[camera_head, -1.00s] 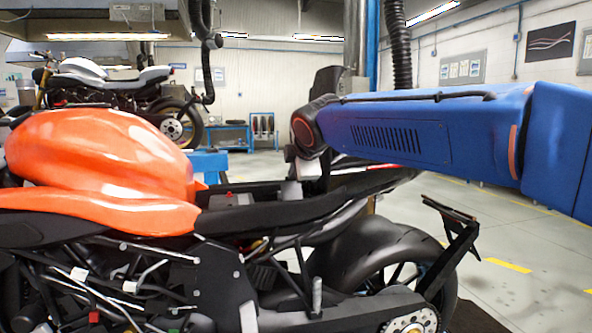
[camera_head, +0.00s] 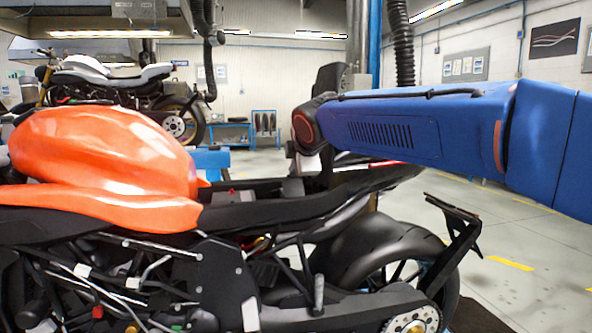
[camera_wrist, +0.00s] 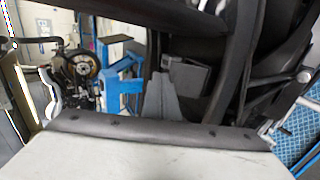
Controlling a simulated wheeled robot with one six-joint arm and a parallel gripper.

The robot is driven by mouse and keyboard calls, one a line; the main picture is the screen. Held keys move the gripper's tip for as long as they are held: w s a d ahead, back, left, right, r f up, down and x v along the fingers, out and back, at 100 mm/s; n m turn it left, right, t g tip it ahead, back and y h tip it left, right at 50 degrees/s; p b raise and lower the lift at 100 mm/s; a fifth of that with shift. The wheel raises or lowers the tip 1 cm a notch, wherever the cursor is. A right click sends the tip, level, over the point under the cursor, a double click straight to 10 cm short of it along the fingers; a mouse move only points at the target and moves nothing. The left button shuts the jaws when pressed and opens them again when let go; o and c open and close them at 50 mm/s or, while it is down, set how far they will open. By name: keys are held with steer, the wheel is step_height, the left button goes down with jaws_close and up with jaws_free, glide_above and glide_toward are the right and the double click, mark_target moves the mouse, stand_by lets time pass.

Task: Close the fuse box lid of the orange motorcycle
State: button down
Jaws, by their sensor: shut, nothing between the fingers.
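The orange motorcycle (camera_head: 105,155) fills the left and middle of the head view, with its rear wheel to the right. Its open seat area shows a dark bay with small red parts (camera_head: 232,192) behind the tank. I cannot make out the fuse box lid for certain. In the wrist view, a dark grey box-like part (camera_wrist: 188,78) sits by the frame rails and may be the fuse box or its lid. My gripper (camera_wrist: 158,78) shows as a grey wedge with its fingers together, empty, beside that part. I cannot tell whether they touch. In the head view my gripper cannot be clearly made out.
A dark frame rail (camera_wrist: 236,70) runs close to the right of my gripper. A blue stand (camera_wrist: 122,85) shows to its left. A second motorcycle (camera_head: 125,85) stands at the back left. The floor (camera_head: 530,230) at the right is clear.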

steer(key=shift+w+a+f, duration=0.2)
steer(key=shift+w, duration=0.35)
steer(key=shift+w+a+f, duration=0.15)
steer(key=shift+w, duration=0.4)
steer(key=shift+x, duration=1.25)
steer(key=shift+s, duration=0.15)
steer(key=shift+s+d, duration=0.25)
steer(key=shift+s, duration=0.35)
